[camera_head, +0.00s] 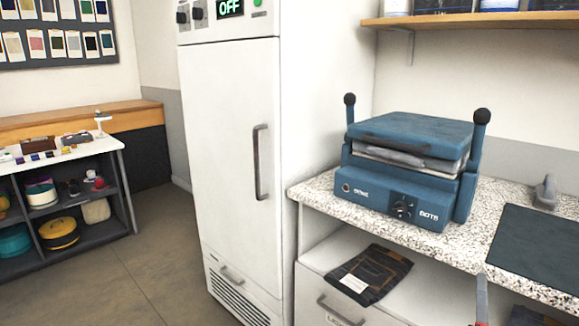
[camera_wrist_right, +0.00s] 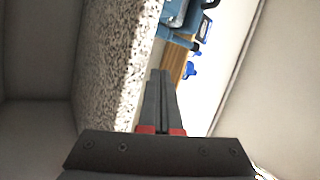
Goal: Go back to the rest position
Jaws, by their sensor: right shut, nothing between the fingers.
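My right gripper (camera_head: 481,284) shows as a dark tip with a red part at the bottom right of the head view, in front of the counter's front edge. In the right wrist view the two dark fingers (camera_wrist_right: 160,76) are together, with red at their bases and nothing visible between them. They are beside the speckled counter edge. My left gripper is in neither view.
A speckled counter (camera_head: 470,238) carries a blue press (camera_head: 400,190) with a grey layer between its plates, and a dark mat (camera_head: 540,245). Folded dark cloth (camera_head: 370,275) lies below. A tall white cabinet (camera_head: 230,150) stands left; floor (camera_head: 130,275) is clear.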

